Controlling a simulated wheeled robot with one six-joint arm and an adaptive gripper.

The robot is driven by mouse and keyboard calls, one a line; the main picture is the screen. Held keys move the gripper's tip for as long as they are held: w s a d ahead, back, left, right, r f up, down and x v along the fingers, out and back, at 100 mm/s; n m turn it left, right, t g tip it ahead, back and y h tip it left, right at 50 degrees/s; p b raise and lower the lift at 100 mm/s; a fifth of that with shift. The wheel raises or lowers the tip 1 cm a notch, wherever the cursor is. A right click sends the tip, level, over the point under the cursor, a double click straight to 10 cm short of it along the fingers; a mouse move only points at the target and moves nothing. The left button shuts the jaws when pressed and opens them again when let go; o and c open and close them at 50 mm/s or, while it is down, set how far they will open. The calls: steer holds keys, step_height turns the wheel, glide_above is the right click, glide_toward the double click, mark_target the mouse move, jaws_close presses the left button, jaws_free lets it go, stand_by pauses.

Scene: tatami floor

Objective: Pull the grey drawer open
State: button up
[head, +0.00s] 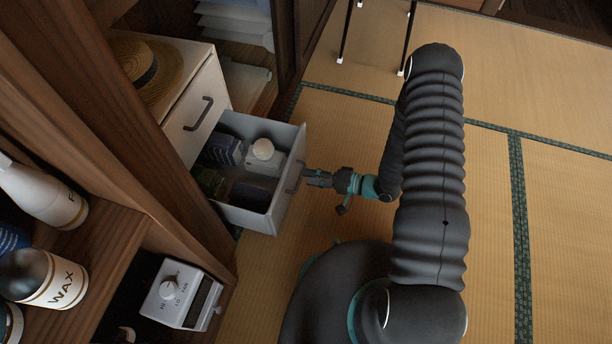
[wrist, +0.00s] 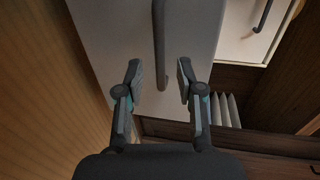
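The grey drawer (head: 290,150) stands pulled out of the cabinet in the head view, with its inside exposed. It holds a white-topped container (head: 263,150), a blue patterned box (head: 222,150) and darker items. In the wrist view the drawer's front (wrist: 105,35) fills the upper middle, with its dark bar handle (wrist: 160,45) running upright in the picture. My gripper (head: 312,178) is at the drawer front. In the wrist view my gripper (wrist: 159,72) is open, with a finger on each side of the handle's lower end and a visible gap to each finger.
A white drawer (head: 195,110) with a dark handle is shut above, under a straw hat (head: 135,60). A wooden shelf with bottles (head: 45,280) and a white dial device (head: 180,295) are at the left. Tatami floor (head: 560,220) is clear at the right; thin table legs stand behind.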

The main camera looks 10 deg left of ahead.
steer(key=v, duration=0.9)
steer(key=shift+s+d, duration=0.1)
stand_by(0.3)
